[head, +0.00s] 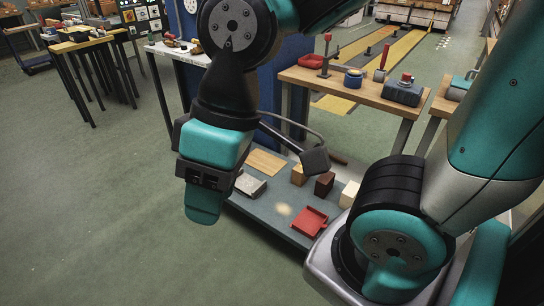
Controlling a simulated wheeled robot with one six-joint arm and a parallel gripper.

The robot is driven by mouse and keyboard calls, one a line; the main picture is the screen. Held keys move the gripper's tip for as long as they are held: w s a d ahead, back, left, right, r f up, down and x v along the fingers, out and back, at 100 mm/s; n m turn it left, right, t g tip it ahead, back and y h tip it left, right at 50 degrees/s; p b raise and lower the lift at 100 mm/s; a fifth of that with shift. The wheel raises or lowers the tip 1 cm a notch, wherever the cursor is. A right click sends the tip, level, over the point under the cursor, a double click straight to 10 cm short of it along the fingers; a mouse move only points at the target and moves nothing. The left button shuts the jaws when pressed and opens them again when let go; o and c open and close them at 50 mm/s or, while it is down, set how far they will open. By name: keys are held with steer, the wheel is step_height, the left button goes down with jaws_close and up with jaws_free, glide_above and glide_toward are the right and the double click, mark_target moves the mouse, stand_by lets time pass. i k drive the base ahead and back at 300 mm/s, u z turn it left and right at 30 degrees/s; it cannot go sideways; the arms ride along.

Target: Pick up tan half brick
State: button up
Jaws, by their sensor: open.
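The tan half brick (298,175) stands on the low grey-topped table, left of a dark brown block (324,184) and a cream block (349,193). My gripper (204,188) hangs at the end of my arm, left of the tan half brick and apart from it. It covers part of the table's left end. The jaws are open, but the fingertips are not clear from this angle. No object shows in them.
A grey block (250,185), a flat wooden board (265,162) and a red tray (309,221) share the low table (270,216). A wooden workbench (336,85) with tools stands behind. Open green floor lies at left.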

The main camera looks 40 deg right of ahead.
mark_target(298, 178)
steer(key=i, duration=1.85)
steer(key=z, duration=2.75)
steer(key=i, duration=0.7)
steer(key=u, duration=0.6)
